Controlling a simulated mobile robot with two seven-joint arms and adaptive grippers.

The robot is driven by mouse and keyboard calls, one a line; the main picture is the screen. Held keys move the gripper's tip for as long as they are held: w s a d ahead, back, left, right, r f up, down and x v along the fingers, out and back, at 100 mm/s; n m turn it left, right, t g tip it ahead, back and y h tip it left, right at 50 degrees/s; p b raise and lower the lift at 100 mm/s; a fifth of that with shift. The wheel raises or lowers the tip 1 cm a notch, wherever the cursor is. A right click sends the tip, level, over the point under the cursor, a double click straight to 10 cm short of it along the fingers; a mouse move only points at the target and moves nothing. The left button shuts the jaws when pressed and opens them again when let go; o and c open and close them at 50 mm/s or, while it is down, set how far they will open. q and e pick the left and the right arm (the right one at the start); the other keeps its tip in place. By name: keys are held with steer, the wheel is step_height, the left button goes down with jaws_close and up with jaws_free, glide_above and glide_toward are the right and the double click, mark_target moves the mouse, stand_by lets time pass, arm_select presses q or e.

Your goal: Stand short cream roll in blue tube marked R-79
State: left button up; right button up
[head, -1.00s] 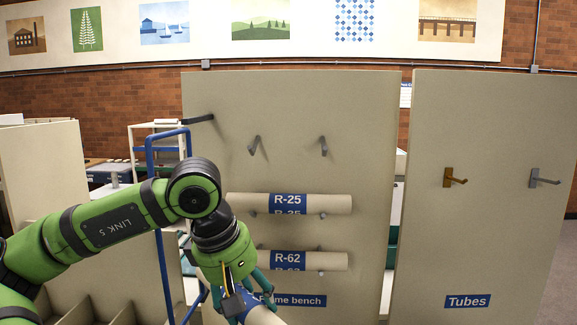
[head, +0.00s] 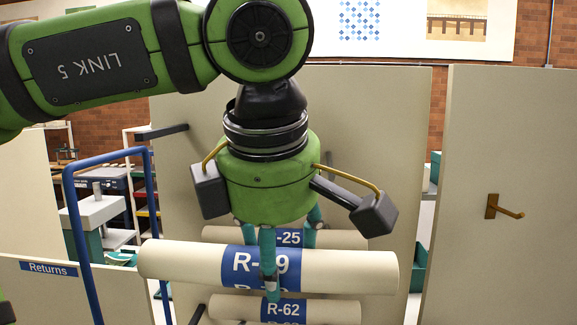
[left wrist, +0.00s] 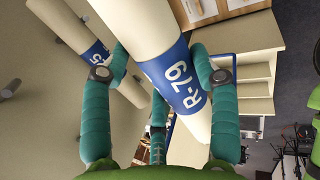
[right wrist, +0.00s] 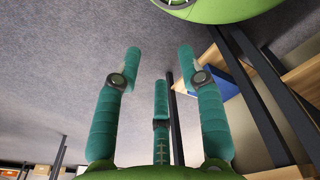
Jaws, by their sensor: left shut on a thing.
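A cream roll (head: 345,270) with a blue band marked R-79 lies level in front of the pegboard panel. My left gripper (head: 270,270) is shut around its middle from above, with a teal finger over the band. The roll also shows slanting between the fingers in the left wrist view (left wrist: 178,75). My right gripper (right wrist: 160,80) has its teal fingers spread, with nothing between them. I see no blue tube marked R-79 in these views.
Roll R-25 (head: 340,239) and roll R-62 (head: 335,312) hang on the panel (head: 390,150) behind the held roll. A blue-railed cart (head: 75,215) and a Returns partition (head: 50,290) stand at left. Another panel (head: 500,130) with a hook stands at right. Grey floor (right wrist: 60,70) lies below my right gripper.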

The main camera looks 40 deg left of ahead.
arm_select(q)
steer(key=shift+w+d+r, duration=0.2)
steer(key=shift+d, duration=0.05)
steer(key=shift+w+a+r+p, duration=0.15)
steer(key=shift+a+r+p, duration=0.05)
steer(key=shift+p, duration=0.3)
steer(key=w+a+p, duration=0.5)
steer(key=w+a, duration=0.1)
steer(key=w, duration=0.1)
steer(key=w+a+p, duration=0.3)
steer(key=w, duration=0.1)
steer(key=shift+w+a+r+p, duration=0.2)
steer(key=shift+a+p, duration=0.15)
steer(key=shift+a, duration=0.05)
steer(key=shift+p+x, duration=0.55)
steer(key=shift+x, duration=0.45)
steer(key=shift+w+a+f, duration=0.2)
steer(key=shift+w+a, duration=0.05)
steer(key=shift+w, duration=0.05)
steer(key=shift+s+d, duration=0.15)
steer(key=shift+s, duration=0.05)
steer(key=shift+f+b, duration=0.15)
steer(key=shift+b, duration=0.2)
steer(key=o, duration=1.2)
steer(key=shift+w, duration=0.1)
arm_select(e)
step_height(320, 180, up, 10)
steer(key=s+d, duration=0.1)
steer(key=shift+s, duration=0.15)
steer(key=shift+r, duration=0.1)
